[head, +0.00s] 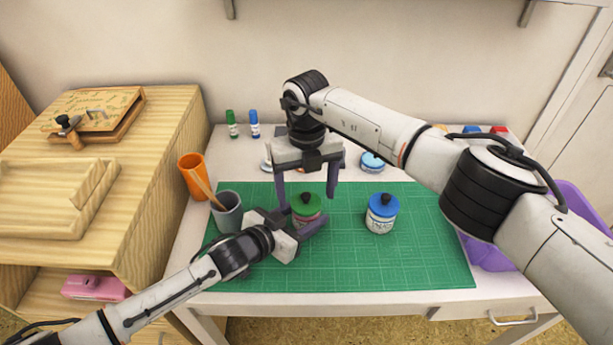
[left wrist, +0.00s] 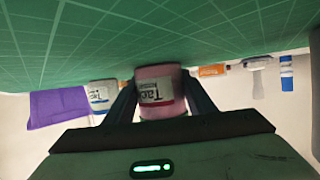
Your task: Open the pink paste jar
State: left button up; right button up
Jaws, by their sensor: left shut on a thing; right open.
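The pink paste jar (head: 306,215) stands on the green cutting mat (head: 340,262) with a green, black-knobbed lid (head: 306,203) on it. My left gripper (head: 303,221) is shut on the jar's body from the front left. In the left wrist view the pink jar (left wrist: 160,92) sits between its two fingers, with the label showing upside down. My right gripper (head: 307,192) points down from above, open, with its fingers on either side of the lid. I cannot tell whether they touch the lid.
A white jar with a blue lid (head: 382,213) stands to the right on the mat. An orange cup (head: 192,176) and a grey cup (head: 228,212) stand at the left. Small bottles (head: 254,124) stand at the back. A purple bin (head: 484,255) is at the right, partly behind my right arm.

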aim_at(306, 196)
jog(key=shift+f, duration=0.45)
jog(key=c, duration=1.3)
jog(key=shift+o, duration=0.2)
jog(key=shift+r, duration=0.25)
jog(key=shift+r, duration=0.9)
jog(key=shift+r, duration=2)
pick_arm(q)
jog(key=o, duration=1.6)
